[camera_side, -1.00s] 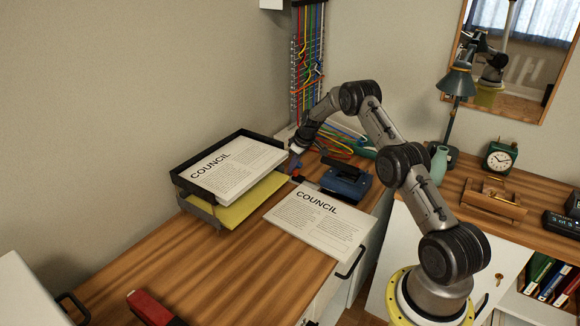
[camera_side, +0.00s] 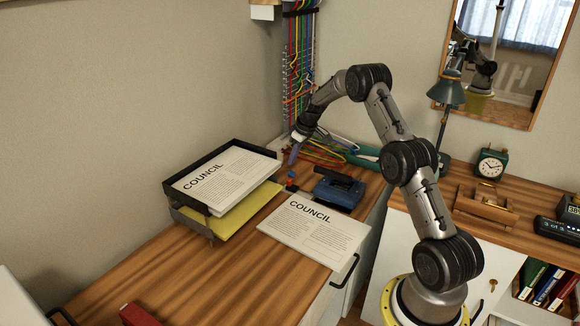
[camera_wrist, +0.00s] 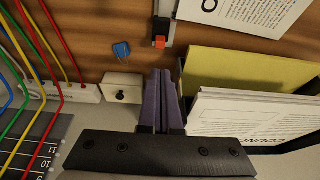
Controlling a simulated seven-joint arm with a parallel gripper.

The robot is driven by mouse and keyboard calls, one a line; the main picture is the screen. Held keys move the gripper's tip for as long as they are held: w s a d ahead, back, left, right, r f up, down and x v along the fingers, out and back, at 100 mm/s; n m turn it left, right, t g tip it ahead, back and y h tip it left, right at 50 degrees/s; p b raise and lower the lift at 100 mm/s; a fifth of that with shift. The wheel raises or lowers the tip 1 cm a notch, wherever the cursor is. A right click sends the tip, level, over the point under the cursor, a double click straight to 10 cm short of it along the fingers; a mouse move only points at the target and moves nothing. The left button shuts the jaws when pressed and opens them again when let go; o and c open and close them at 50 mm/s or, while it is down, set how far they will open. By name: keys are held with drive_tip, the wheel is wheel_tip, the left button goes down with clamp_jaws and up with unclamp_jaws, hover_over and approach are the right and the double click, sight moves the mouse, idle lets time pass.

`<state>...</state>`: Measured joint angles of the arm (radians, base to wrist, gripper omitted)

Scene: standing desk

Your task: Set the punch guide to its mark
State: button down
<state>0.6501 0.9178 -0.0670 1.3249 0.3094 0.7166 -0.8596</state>
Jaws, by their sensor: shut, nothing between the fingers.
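The blue hole punch (camera_side: 338,192) with a dark lever stands on the desk behind a printed sheet pile. In the wrist view a grey rail (camera_wrist: 166,12) ends in a small orange-red block (camera_wrist: 160,42), which looks like the punch guide; its mark cannot be made out. A small red and blue spot (camera_side: 291,182) shows left of the punch in the side view. My gripper (camera_side: 293,156) is above and left of the punch, apart from it. In the wrist view my gripper's purple fingers (camera_wrist: 161,78) are together and empty, with the orange-red block beyond their tips.
A two-level paper tray (camera_side: 190,208) stands left of the punch, close beside my fingers in the wrist view. COUNCIL sheets (camera_side: 313,228) lie in front of the punch. Coloured cables (camera_side: 322,152) and a small white box (camera_wrist: 122,88) are nearby. The front desk is largely clear.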

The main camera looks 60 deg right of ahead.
drive_tip(key=m, duration=3.6)
approach(292, 186)
drive_tip(key=shift+t, duration=0.3)
drive_tip(key=x, duration=0.4)
drive_tip(key=shift+s+f, duration=0.15)
drive_tip(key=shift+f, duration=0.1)
